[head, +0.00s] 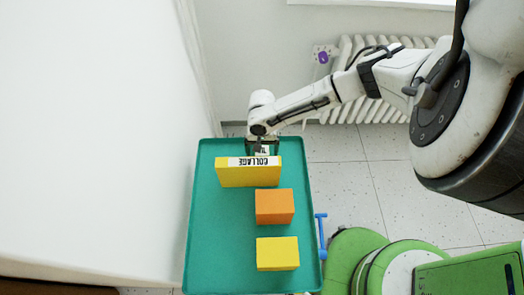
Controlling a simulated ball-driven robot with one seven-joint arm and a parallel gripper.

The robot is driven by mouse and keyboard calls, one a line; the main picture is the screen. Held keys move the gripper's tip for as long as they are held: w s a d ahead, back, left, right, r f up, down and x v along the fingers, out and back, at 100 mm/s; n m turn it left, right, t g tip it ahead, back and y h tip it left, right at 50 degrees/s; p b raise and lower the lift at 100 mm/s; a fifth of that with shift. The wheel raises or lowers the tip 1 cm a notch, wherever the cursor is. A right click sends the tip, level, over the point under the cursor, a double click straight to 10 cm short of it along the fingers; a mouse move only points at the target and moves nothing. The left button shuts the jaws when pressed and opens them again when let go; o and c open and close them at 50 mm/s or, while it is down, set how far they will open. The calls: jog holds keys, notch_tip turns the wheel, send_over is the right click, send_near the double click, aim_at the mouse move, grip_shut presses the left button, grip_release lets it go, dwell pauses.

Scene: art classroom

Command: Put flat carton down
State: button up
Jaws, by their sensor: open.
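The flat carton (248,173) is yellow with a white strip lettered "COLLAGE", upside down in the picture. It stands on edge near the far end of the teal tray (210,240) in the head view. My gripper (263,149) is at the carton's far side, just behind its top edge. The jaws are open, but their tips are partly hidden by the carton. I cannot tell whether they touch it.
An orange box (274,206) and a smaller yellow box (277,253) stand on the tray nearer to me. A blue handle (321,236) is at its right side. A white wall (90,140) borders the left, and a radiator (370,108) stands behind. Tiled floor (345,185) shows at right.

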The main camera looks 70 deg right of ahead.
notch_tip(320, 180, up, 11)
jog(key=d+p, duration=0.1)
jog(key=shift+w+d, duration=0.15)
jog(key=shift+w, duration=0.05)
jog(key=shift+s+f, duration=0.1)
jog(key=shift+f, duration=0.05)
